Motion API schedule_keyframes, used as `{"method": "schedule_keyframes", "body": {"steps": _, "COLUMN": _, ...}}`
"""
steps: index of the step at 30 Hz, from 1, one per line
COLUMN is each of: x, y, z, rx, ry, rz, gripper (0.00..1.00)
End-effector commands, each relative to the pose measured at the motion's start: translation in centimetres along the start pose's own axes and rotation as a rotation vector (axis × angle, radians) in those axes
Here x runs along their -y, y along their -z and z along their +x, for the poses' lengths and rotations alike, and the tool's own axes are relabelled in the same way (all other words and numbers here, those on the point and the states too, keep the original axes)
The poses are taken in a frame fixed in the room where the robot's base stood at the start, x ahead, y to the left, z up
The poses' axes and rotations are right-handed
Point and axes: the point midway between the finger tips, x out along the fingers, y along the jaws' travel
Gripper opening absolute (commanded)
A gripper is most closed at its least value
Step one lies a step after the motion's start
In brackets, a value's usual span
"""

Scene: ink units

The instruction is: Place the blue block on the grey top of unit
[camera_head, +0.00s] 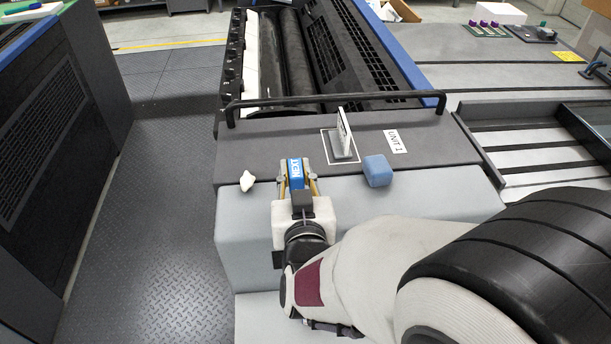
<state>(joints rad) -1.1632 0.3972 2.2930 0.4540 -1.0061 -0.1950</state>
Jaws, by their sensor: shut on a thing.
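The blue block (377,171) is a small cube with rounded edges. It sits near the front edge of the dark grey top (300,133) of the unit marked "UNIT 1", where the dark top meets a lighter grey part; I cannot tell which of the two bears it. My gripper (295,166) is to the left of the block and apart from it. It is shut on a blue labelled item (295,172) with white lettering that I cannot read for certain. The gripper hides the item's lower part.
A white card in a stand (344,135) is upright behind and left of the block. A crumpled white thing (247,181) lies left of my gripper. A black rail (335,99) runs along the back, before the rollers (298,55).

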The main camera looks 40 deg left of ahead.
Motion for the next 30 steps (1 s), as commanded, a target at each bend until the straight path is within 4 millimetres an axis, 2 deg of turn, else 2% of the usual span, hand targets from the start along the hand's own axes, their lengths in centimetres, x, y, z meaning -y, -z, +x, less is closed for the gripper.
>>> {"method": "schedule_keyframes", "body": {"steps": 7, "x": 0.0, "y": -0.5, "z": 0.1, "rx": 0.002, "ry": 0.000, "rz": 0.000, "gripper": 0.00}}
{"method": "schedule_keyframes", "body": {"steps": 18, "x": 0.0, "y": -3.4, "z": 0.5, "rx": 0.003, "ry": 0.000, "rz": 0.000, "gripper": 0.00}}
{"method": "schedule_keyframes", "body": {"steps": 30, "x": 0.0, "y": -3.7, "z": 0.5, "rx": 0.000, "ry": 0.000, "rz": 0.000, "gripper": 0.00}}
